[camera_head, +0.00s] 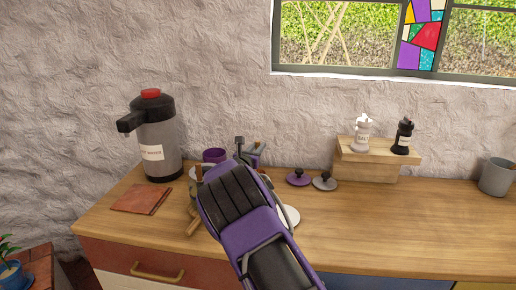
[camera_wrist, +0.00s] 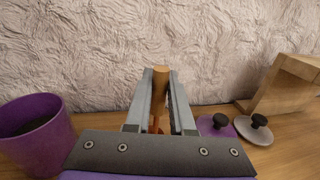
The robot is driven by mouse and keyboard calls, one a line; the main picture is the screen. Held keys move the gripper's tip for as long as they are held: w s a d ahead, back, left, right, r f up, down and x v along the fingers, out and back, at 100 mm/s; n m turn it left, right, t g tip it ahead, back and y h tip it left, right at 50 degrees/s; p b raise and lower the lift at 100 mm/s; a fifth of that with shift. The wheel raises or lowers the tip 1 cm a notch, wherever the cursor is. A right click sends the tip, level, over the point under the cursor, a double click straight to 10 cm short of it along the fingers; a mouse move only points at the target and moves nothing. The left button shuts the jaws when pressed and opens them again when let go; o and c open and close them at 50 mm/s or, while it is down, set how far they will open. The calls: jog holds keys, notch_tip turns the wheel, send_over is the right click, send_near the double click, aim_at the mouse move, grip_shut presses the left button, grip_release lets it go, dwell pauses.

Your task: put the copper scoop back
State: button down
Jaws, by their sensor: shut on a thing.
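My gripper (camera_wrist: 160,100) is shut on the wooden handle (camera_wrist: 161,74) of what looks like the copper scoop. A small copper-coloured part (camera_wrist: 155,124) shows between the fingers, lower down. The rest of the scoop is hidden by the gripper. In the head view my purple and black arm reaches over the counter and covers most of the gripper (camera_head: 250,152) and the scoop. A purple canister (camera_wrist: 35,125) with a dark, open top stands left of the gripper; it also shows in the head view (camera_head: 214,156).
A purple lid (camera_head: 298,179) and a grey lid (camera_head: 325,183) lie right of the gripper. A wooden riser (camera_head: 375,168) holds white and black shakers. A hot water dispenser (camera_head: 160,150) and brown mat (camera_head: 142,200) are left. A grey mug (camera_head: 497,177) stands far right. The front-right counter is clear.

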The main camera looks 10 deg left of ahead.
jog(key=shift+r, duration=0.1)
jog(key=c, duration=0.8)
grip_release()
jog(key=shift+f, duration=0.2)
jog(key=shift+r, duration=0.2)
jog(key=shift+s, duration=0.15)
jog(key=v, duration=1.1)
jog(key=shift+s, duration=0.35)
